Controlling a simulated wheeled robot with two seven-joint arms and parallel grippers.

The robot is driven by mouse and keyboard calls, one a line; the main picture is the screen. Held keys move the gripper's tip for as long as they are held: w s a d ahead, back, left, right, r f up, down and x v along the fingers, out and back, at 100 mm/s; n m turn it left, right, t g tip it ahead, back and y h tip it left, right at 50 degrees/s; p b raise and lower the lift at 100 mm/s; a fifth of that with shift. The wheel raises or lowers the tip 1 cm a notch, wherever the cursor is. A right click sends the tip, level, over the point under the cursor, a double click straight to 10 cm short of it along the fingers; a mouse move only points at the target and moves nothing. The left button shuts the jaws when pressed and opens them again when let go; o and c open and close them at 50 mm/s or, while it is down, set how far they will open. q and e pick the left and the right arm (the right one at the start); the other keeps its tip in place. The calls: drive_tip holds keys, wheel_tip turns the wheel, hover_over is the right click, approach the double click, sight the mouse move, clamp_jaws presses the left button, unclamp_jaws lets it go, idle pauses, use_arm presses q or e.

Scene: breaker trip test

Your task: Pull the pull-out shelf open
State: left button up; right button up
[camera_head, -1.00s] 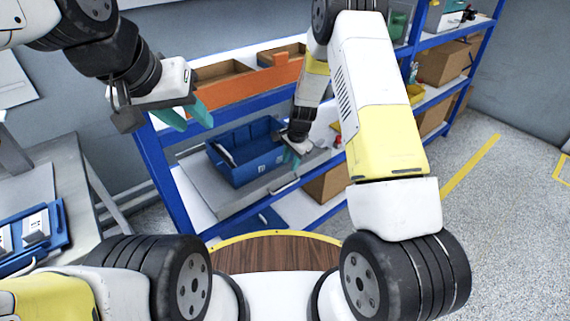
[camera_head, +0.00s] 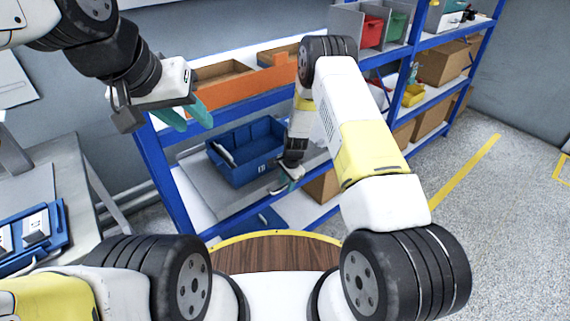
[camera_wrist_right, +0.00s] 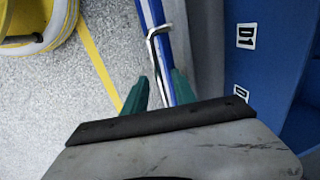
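The grey pull-out shelf (camera_head: 203,192) is a flat tray in the blue rack, with a blue bin (camera_head: 262,168) standing on it. Its front edge also shows as a grey strip in the right wrist view (camera_wrist_right: 207,45). A thin metal handle (camera_wrist_right: 156,50) is on that edge. My right gripper (camera_head: 294,176) is at the shelf's front edge by the handle. In the right wrist view its teal fingers (camera_wrist_right: 158,90) are apart, with the handle's near end between them; contact cannot be made out. My left gripper (camera_head: 186,117) is open and empty, above the rack's left end.
An orange-fronted bin (camera_head: 215,95) sits on the rack level above. Cardboard boxes (camera_head: 322,187) stand on the level below. A workbench with a blue tray (camera_head: 35,238) is at left. Open floor (camera_head: 480,220) lies at right.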

clamp_jaws()
idle(1.4)
